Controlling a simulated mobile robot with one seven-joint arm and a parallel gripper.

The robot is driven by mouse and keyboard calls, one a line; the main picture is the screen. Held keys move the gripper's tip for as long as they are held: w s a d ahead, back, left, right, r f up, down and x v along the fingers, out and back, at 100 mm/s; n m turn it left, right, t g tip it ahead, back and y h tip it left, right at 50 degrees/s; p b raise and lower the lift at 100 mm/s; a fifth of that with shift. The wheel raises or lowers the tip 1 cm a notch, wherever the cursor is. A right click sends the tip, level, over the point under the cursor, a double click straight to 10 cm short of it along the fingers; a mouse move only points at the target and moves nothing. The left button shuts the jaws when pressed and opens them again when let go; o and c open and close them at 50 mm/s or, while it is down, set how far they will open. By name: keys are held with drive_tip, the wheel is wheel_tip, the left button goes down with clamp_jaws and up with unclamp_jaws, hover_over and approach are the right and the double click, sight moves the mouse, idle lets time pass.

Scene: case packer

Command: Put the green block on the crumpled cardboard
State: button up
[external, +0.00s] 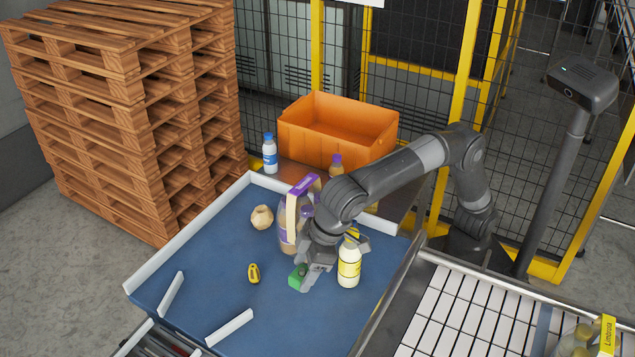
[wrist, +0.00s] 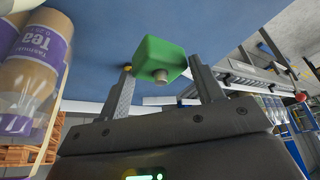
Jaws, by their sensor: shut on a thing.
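The green block (external: 297,277) is at the fingertips of my gripper (external: 308,279), over the front middle of the blue surface. I cannot tell whether the block touches the surface. A tan, crumpled lump, seemingly the crumpled cardboard (external: 262,217), lies on the blue surface to the upper left of my gripper, apart from it.
A tea bottle pack (external: 290,222) with a purple-topped carrier stands between the lump and my arm; it is close at left in the wrist view (wrist: 32,75). A yellow-labelled bottle (external: 349,264) stands right of my gripper. A yellow-black item (external: 253,273) lies left. White rails (external: 171,293) edge the blue surface (external: 205,250).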

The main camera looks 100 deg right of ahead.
wheel_tip(320, 180, up, 13)
drive_tip(key=s+d+n, duration=0.1)
drive_tip(key=s+d, duration=0.1)
drive_tip(key=d, duration=3.7)
approach(257, 210)
drive_tip(key=shift+w+d, duration=0.15)
drive_tip(key=shift+w, duration=0.85)
drive_tip(key=shift+f, duration=2.05)
drive_tip(key=shift+f, duration=0.1)
drive_tip(key=o, duration=1)
